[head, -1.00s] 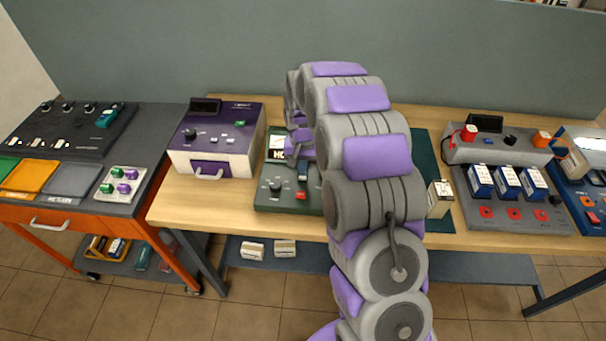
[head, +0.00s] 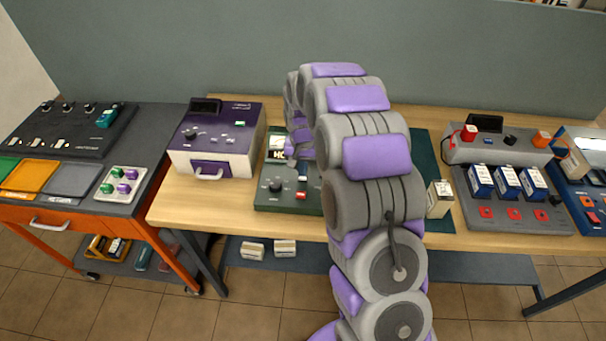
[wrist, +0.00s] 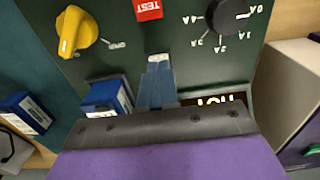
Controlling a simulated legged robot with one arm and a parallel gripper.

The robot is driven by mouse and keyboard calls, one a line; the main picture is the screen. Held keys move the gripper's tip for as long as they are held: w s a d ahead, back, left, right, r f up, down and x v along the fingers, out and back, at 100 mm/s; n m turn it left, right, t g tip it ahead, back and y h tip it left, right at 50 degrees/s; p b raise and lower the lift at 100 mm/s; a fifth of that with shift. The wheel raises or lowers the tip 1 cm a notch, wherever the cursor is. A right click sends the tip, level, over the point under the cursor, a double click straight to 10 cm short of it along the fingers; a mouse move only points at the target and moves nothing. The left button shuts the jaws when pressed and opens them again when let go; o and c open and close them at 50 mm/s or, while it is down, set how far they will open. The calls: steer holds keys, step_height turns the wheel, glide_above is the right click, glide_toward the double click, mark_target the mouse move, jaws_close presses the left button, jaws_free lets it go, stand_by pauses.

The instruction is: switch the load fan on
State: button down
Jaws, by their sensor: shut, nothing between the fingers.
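The green tester panel (head: 262,197) lies on the wooden bench, partly hidden behind my arm. Its front has a black dial marked in amps (wrist: 228,16), a red TEST button (wrist: 148,9), a yellow knob (wrist: 75,30) and a lit display (wrist: 212,101). My gripper (wrist: 157,62) is shut and empty over the panel, between display and TEST button; its narrow blue-grey tips point at the panel. I cannot tell whether they touch it. A blue block (wrist: 106,98) is beside the tips. No load fan label is readable.
A purple-and-white box (head: 212,140) with a drawer stands left of the panel. To the right are a small battery (head: 440,198) and a grey charger (head: 517,214) with several blue batteries. An orange-framed cart (head: 62,190) stands at the left.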

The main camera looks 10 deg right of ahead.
steer(key=shift+f, duration=0.7)
stand_by(0.3)
steer(key=shift+r, duration=0.15)
steer(key=shift+r+p, duration=1.5)
steer(key=shift+r, duration=1.85)
steer(key=s+r+n, duration=0.1)
steer(key=s+r, duration=0.5)
steer(key=s, duration=0.4)
steer(key=s+r+n, duration=0.1)
steer(key=s+r, duration=0.5)
steer(key=s, duration=0.3)
steer(key=s+r+n+g, duration=0.1)
steer(key=s, duration=2.2)
steer(key=shift+r+n+g, duration=0.3)
steer(key=shift+g, duration=0.1)
